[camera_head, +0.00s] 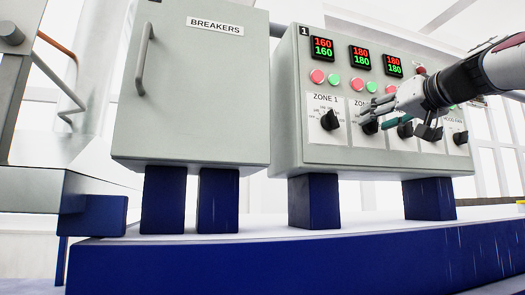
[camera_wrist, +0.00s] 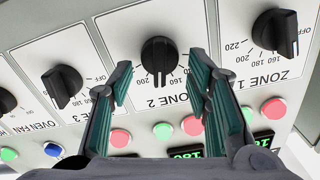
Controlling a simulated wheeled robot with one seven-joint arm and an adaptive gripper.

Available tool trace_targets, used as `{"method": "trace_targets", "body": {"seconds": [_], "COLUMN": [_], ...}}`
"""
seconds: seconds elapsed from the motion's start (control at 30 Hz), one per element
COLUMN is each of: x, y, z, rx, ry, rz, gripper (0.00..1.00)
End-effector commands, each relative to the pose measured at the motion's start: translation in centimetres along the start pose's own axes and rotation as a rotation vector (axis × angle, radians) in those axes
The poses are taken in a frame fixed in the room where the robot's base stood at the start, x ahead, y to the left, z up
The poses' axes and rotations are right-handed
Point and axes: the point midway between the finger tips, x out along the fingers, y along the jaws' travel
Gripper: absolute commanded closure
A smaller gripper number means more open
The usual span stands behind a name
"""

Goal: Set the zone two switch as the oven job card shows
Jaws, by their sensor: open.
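The zone 2 switch (camera_wrist: 160,54) is a black rotary knob on a white scale plate with the label ZONE 2. In the wrist view, which is turned upside down, its bar points down, seemingly near the 180 mark. My gripper (camera_wrist: 160,64) is open, with its green-padded fingers on either side of the knob as seen there; I cannot tell whether they touch it. In the head view my gripper (camera_head: 366,117) is in front of the panel at zone 2 and hides part of that knob. I cannot make out an oven job card in either view.
The zone 1 knob (camera_head: 330,120) and zone 3 knob (camera_wrist: 62,84) sit on both sides. Red and green buttons and lit displays (camera_head: 360,57) are above the knobs. The breakers cabinet (camera_head: 190,95) stands left. A blue base (camera_head: 300,262) runs below.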

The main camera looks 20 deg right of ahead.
Motion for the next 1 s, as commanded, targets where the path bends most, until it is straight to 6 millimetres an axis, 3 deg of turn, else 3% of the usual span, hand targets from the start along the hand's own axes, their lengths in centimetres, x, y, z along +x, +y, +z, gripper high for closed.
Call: {"method": "trace_targets", "body": {"seconds": [0.27,0.47,0.5,1.0], "x": [0.19,0.17,0.17,0.11], "y": [0.01,0.01,0.01,0.18], "z": [0.01,0.01,0.02,-0.06], "rx": [0.000,0.000,0.000,0.139], "ry": [0.000,0.000,0.000,0.000], "rz": [0.000,0.000,0.000,0.001], "gripper": [0.55,0.96,0.99,0.99]}}
